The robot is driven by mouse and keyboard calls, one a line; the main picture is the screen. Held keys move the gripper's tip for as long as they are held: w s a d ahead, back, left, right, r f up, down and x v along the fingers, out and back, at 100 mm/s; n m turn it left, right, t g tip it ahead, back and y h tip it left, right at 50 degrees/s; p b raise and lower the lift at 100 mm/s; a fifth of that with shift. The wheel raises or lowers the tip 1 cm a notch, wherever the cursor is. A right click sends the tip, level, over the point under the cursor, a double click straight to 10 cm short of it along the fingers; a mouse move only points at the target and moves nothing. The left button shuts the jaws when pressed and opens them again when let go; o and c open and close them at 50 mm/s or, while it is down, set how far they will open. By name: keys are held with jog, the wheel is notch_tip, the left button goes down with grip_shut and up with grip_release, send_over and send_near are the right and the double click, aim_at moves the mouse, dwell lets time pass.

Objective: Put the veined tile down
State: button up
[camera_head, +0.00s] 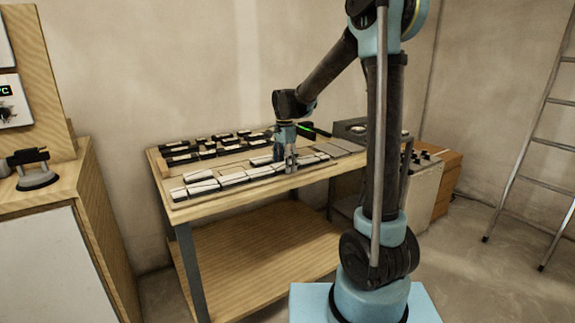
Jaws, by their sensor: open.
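My gripper (290,167) points down over the front part of the wooden workbench (210,209), at a row of pale tiles. It is open, with its fingertips low at the row. Pale tiles (202,188) lie in this row to the left of my gripper, and more tiles (308,160) lie to its right. The veining is too small to make out, so I cannot tell which tile is the veined one. The spot right at the fingertips is partly hidden by my gripper, and I cannot tell whether they touch a tile.
Dark holders with pale pieces (207,153) stand along the bench's back. Grey flat plates (347,145) lie at its right end. A grey unit with knobs (424,180) stands right of the bench. A wooden cabinet (62,185) is at left, a ladder (533,130) at right.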

notch_tip(320, 180, up, 11)
jog(key=s+d+n, duration=0.2)
jog(key=s+d, duration=0.4)
jog(key=d, duration=0.1)
jog(key=s+d+f+n, duration=0.3)
jog(key=s+d+f, duration=0.2)
jog(key=s, duration=0.3)
jog(key=s+d+f+n+t, duration=0.1)
jog(key=s+d+f+n, duration=0.2)
jog(key=s, duration=0.6)
jog(key=s+d+f+n+t, duration=0.1)
jog(key=s+d+f+n, duration=0.2)
jog(key=s+d+f, duration=0.4)
notch_tip(320, 180, down, 2)
jog(key=shift+s+d+f, duration=0.1)
jog(key=shift+s+d, duration=0.25)
jog(key=shift+s, duration=0.55)
